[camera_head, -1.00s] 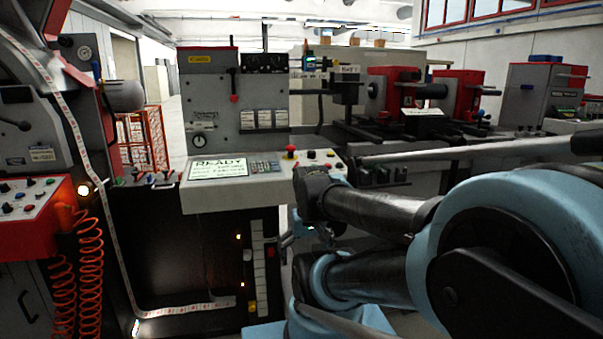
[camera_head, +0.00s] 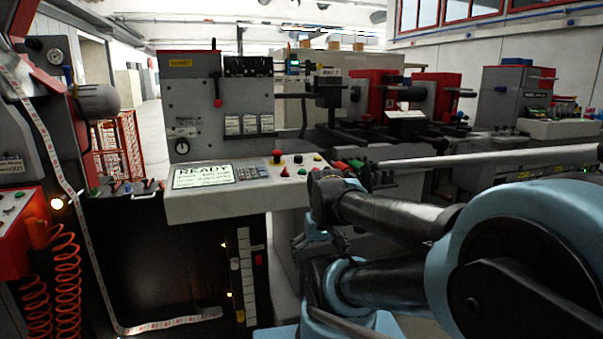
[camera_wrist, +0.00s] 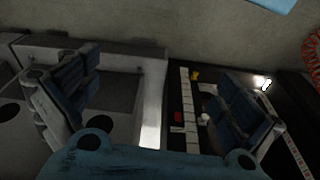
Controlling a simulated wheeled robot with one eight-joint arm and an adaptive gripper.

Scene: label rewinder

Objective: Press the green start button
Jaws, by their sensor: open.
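The green button cannot be made out in the wrist view.
The READY screen (camera_head: 203,175) and keypad (camera_head: 251,173) share the panel. A dark cabinet front with a white strip (camera_head: 246,275) lies below it. An orange coiled cable (camera_head: 65,280) hangs left. Red roller units (camera_head: 375,98) stand behind my arm.

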